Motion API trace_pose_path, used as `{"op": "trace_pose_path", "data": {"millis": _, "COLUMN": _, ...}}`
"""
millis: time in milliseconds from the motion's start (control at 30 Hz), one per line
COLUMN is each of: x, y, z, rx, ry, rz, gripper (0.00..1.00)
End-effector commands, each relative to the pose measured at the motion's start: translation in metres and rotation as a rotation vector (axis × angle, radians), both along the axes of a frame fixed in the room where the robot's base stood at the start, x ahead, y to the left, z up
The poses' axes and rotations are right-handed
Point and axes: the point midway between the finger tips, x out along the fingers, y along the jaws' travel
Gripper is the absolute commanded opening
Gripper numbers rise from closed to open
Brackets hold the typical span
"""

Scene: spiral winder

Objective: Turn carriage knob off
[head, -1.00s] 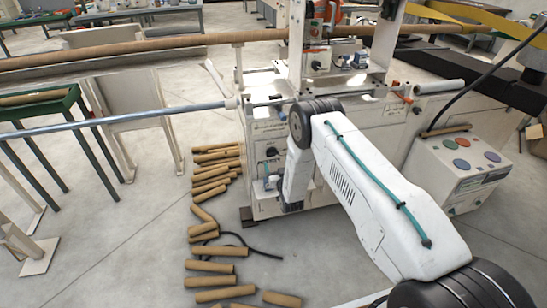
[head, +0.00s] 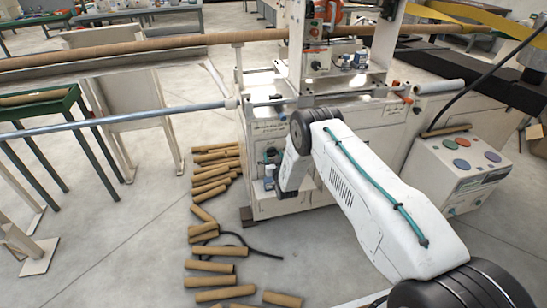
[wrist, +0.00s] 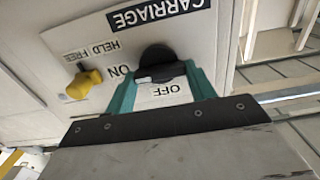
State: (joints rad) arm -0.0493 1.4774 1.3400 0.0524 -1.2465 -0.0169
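The carriage knob (wrist: 160,66) is black, on a pale panel under a CARRIAGE label (wrist: 158,12). Its bar lies nearly level in the wrist view, with a light mark at its left end, toward the ON label (wrist: 120,70). The OFF label (wrist: 167,90) is below the knob. My gripper (wrist: 162,72) has its two teal fingers apart, one at the left and one at the right of the knob. Whether they touch it I cannot tell. In the head view my arm hides the knob.
A yellow knob (wrist: 84,83) by a HELD FREE label (wrist: 90,50) sits left of the carriage knob. Cardboard tubes (head: 212,267) and a black cable lie on the floor left of the machine. A console with coloured buttons (head: 462,165) stands at the right.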

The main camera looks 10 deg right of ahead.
Motion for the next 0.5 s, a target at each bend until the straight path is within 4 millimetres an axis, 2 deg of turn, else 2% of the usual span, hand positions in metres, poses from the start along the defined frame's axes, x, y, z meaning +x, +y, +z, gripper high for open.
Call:
{"op": "trace_pose_path", "data": {"millis": 267, "x": 0.0, "y": 0.0004, "z": 0.0002, "rx": -0.033, "ry": -0.001, "rz": 0.001, "gripper": 0.32}}
{"op": "trace_pose_path", "data": {"millis": 500, "x": 0.0003, "y": 0.0011, "z": 0.0002, "rx": -0.161, "ry": -0.001, "rz": 0.001, "gripper": 0.32}}
